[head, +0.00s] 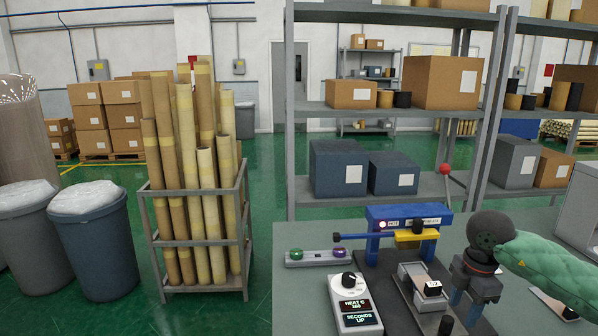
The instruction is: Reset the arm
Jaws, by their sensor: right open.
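My right arm, in a green padded sleeve, comes in from the right of the head view. Its right gripper (466,306) points down over the right part of the bench and is open, with nothing seen between its fingers. It is in front of and to the right of a blue press (386,246) marked HOT, which has a yellow part and a lever with a red knob (445,169). A small metal block with a label (432,288) sits just left of the gripper. My left gripper is not in view.
A control box (355,305) reading HEAT C 180 stands at the bench front. A grey strip (318,258) with green and purple knobs lies behind it. Shelves (400,112) with boxes rise behind the bench. A rack of tall rolls (200,190) and grey bins (95,240) stand left.

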